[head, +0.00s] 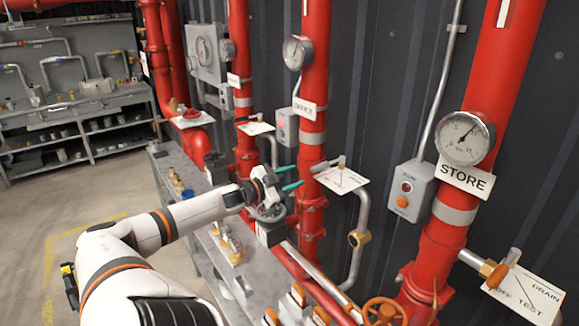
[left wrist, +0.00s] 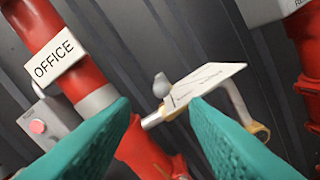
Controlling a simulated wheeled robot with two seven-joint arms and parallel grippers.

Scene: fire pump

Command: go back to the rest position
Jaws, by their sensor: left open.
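My left gripper (head: 289,179) is at the middle of the head view, with its two teal fingers apart and nothing between them. It points at the red riser pipes, close to the white plate (head: 341,179) with a valve lever on the middle pipe. In the left wrist view the teal fingers (left wrist: 160,140) are spread in the foreground. The plate (left wrist: 209,80) with its grey lever shows beyond them, and the OFFICE sign (left wrist: 58,58) is on a red pipe to the left. My right gripper does not show.
A red pipe with a STORE sign (head: 465,180) and gauge (head: 465,138) stands at the right. A grey bench (head: 272,285) with small fittings runs below my left arm. An orange handwheel (head: 384,311) is at the bottom. Open floor (head: 35,215) lies at the left.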

